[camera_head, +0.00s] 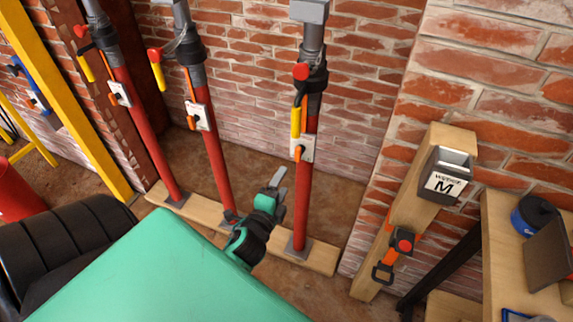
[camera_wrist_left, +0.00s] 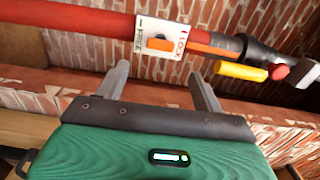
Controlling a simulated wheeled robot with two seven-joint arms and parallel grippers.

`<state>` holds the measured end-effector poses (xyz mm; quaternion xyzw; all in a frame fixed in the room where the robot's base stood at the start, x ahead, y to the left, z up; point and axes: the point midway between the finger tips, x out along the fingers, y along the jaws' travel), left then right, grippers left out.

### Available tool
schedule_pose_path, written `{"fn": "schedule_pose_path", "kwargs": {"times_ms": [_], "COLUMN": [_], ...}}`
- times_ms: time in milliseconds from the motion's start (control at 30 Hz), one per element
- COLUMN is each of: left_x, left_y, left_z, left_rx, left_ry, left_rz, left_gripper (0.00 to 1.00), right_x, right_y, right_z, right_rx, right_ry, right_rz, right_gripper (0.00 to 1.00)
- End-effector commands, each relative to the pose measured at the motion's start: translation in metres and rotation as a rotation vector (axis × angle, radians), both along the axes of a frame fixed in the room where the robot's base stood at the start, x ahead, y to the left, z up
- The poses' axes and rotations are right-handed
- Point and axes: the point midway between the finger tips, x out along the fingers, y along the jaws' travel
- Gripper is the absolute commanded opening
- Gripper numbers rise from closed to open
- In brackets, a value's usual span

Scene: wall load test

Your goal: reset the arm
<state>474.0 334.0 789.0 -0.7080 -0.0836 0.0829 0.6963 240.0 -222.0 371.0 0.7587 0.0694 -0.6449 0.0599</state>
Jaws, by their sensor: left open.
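My left gripper (camera_head: 277,182) is open and empty, in front of the right-hand red post (camera_head: 303,205) in the head view. Its two fingers (camera_wrist_left: 160,85) stand well apart in the left wrist view, with the red post (camera_wrist_left: 70,25) crossing beyond them. The post's white plate (camera_wrist_left: 163,40), marked FREE and LOCK, shows above the gap between the fingers, with an orange lever on it. I see no contact with the post. The same kind of plate (camera_head: 301,149) shows in the head view. My right gripper is not in view.
Two more red posts (camera_head: 215,160) (camera_head: 145,140) stand on a wooden sill (camera_head: 318,257) before a brick wall. At right are a wooden upright (camera_head: 413,205) with a grey box (camera_head: 445,176) and an orange strap (camera_head: 390,257), and a bench (camera_head: 500,240).

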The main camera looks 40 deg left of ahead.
Motion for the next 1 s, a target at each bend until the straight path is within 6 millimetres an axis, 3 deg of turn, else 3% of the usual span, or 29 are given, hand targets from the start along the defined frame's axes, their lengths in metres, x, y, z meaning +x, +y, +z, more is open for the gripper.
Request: {"fn": "schedule_pose_path", "kwargs": {"times_ms": [267, 767, 867, 967, 1000], "left_x": [-0.011, -0.010, -0.009, -0.006, -0.006], "left_y": [-0.002, -0.003, -0.006, -0.015, -0.020], "left_z": [0.000, -0.001, -0.013, -0.049, -0.070], "left_rx": [0.000, -0.002, -0.037, -0.131, -0.185], "left_ry": [0.000, 0.001, 0.024, 0.085, 0.122], "left_rz": [0.001, 0.000, -0.007, -0.021, -0.026], "left_gripper": [0.69, 0.69, 0.69, 0.69, 0.69], "right_x": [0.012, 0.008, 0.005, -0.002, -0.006], "right_y": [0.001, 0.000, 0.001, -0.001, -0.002], "right_z": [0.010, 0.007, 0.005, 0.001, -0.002], "right_rx": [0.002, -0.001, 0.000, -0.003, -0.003], "right_ry": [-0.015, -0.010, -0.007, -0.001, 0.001], "right_rz": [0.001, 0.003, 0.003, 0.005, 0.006], "right_gripper": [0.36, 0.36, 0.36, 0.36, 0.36]}}
